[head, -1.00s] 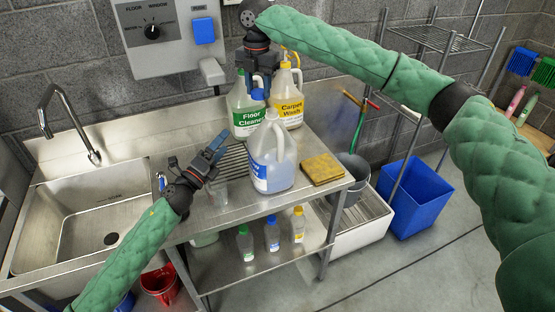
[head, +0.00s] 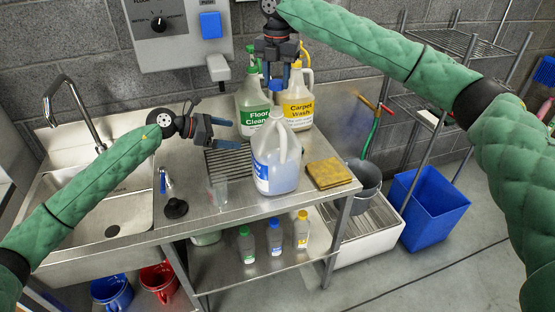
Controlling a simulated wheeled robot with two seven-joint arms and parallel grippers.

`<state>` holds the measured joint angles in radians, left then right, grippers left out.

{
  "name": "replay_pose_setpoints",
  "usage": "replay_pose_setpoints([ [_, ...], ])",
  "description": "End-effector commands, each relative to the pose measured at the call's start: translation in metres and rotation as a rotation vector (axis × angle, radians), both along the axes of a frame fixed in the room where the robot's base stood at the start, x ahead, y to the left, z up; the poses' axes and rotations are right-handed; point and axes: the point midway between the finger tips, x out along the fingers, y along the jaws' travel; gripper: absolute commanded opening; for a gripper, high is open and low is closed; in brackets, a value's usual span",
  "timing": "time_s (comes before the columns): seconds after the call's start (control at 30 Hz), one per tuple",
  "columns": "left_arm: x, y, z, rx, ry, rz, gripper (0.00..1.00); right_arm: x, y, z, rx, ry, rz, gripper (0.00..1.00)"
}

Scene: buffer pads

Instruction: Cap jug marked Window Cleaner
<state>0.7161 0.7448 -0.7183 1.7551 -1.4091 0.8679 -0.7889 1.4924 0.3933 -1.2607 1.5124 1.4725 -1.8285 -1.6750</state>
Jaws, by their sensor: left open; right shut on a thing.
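The translucent jug with a blue label (head: 278,172) stands upright on the steel counter; its label text is too small to read. Its top has no cap on it. My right gripper (head: 276,82) is above the jug's mouth, pointing down, shut on a small blue cap (head: 276,85). The cap appears just above the neck, apart from it, though the exact gap is hard to judge. My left gripper (head: 222,132) is open and empty, left of the jug above the drain grate.
Floor Cleaner (head: 251,112) and Carpet Wash (head: 299,108) jugs stand behind. A clear cup (head: 219,192) and black plunger-like item (head: 175,208) are at front left. A sink (head: 110,205) is further left.

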Motion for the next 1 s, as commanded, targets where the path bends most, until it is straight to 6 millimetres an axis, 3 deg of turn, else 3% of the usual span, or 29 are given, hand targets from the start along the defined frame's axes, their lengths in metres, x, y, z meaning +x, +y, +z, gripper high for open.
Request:
replay_pose_setpoints([
  [0.47, 0.004, -0.012, -0.004, -0.005, 0.002, 0.0, 1.0, 0.0, 0.0, 0.0, 0.0, 0.0, -0.001, 0.18],
  [1.0, 0.027, -0.084, -0.036, -0.005, 0.002, 0.0, 1.0, 0.0, 0.0, 0.0, 0.0, 0.0, -0.001, 0.18],
])
